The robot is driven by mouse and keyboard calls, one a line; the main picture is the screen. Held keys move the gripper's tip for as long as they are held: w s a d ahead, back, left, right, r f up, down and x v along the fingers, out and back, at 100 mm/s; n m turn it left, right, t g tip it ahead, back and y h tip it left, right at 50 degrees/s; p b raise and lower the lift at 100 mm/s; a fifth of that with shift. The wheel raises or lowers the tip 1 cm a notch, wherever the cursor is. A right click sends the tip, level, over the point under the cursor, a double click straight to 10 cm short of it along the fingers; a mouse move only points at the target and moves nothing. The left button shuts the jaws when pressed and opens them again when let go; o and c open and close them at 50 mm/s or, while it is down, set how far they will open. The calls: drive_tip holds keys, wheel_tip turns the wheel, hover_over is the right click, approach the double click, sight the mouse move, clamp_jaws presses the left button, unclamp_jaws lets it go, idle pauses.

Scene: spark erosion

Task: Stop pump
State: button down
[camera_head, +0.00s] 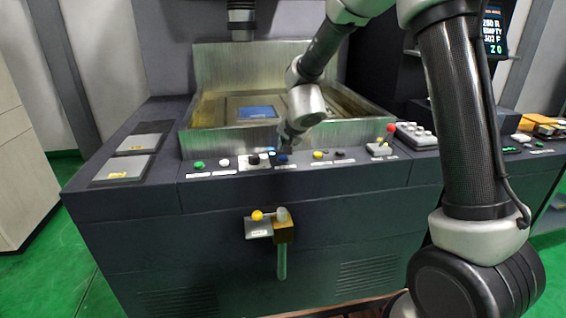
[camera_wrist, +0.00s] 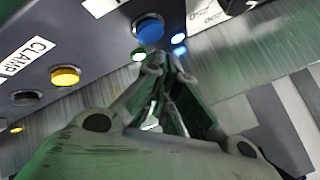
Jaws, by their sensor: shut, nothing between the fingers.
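A row of control buttons runs along the front panel of the dark machine. A blue button (camera_head: 284,158) sits near the middle of the row, and it shows large in the wrist view (camera_wrist: 150,29). My gripper (camera_head: 284,143) is shut and empty, pointing down close behind the blue button. In the wrist view its fingertips (camera_wrist: 165,62) are together just beside the blue button; I cannot tell whether they touch the panel. I cannot read any label naming the pump.
A green button (camera_head: 199,165) and a white button (camera_head: 224,163) are to the left. Behind stands a metal tank (camera_head: 215,62).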

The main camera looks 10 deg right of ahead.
drive_tip(key=shift+f, duration=0.25)
idle(1.3)
drive_tip(key=shift+f, duration=0.4)
drive_tip(key=shift+f, duration=0.5)
idle(0.5)
drive_tip(key=shift+d+r, duration=0.1)
drive_tip(key=shift+r, duration=0.8)
idle(0.3)
